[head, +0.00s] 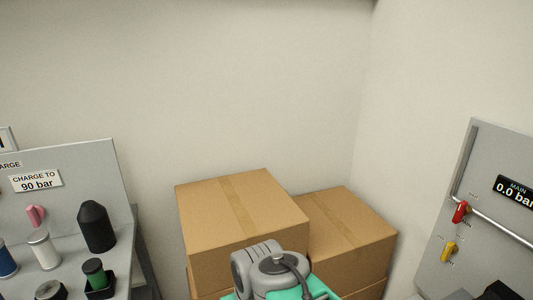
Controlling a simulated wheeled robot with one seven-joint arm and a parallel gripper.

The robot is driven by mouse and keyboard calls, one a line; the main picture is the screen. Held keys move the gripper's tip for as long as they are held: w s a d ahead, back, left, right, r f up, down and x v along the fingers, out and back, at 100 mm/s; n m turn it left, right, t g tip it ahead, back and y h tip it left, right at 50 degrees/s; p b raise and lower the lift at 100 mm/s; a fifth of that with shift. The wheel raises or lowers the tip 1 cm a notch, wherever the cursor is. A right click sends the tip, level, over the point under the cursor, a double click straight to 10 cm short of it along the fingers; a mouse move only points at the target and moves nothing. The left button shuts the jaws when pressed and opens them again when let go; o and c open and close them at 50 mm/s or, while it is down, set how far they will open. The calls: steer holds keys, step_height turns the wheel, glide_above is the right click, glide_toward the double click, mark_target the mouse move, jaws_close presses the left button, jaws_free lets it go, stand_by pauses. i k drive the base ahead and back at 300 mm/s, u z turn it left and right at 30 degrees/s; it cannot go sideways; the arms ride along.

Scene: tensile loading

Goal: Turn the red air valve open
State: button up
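The red air valve (460,212) is a small red handle on a thin pipe. It is mounted on the grey panel (455,165) at the right edge of the head view. Its exact turn angle is too small to tell. A yellow valve (448,251) sits below it on the same panel. A black display (517,191) reading "MAIN 0.0 bar" is to its right, partly cut off. Part of my arm shows at the bottom middle, well left of the red valve and apart from it.
Cardboard boxes (240,212) are stacked in the middle, with another box (348,240) to their right. A grey bench at left holds a black cone-topped cylinder (97,227), spools and a sign (36,182) reading "CHARGE TO 90 bar". Bare wall stands behind.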

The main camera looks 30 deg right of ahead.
mark_target(464, 209)
steer(key=z, duration=2.15)
steer(key=k, duration=0.6)
steer(key=u, duration=1)
steer(key=i, duration=0.9)
steer(key=u, duration=0.2)
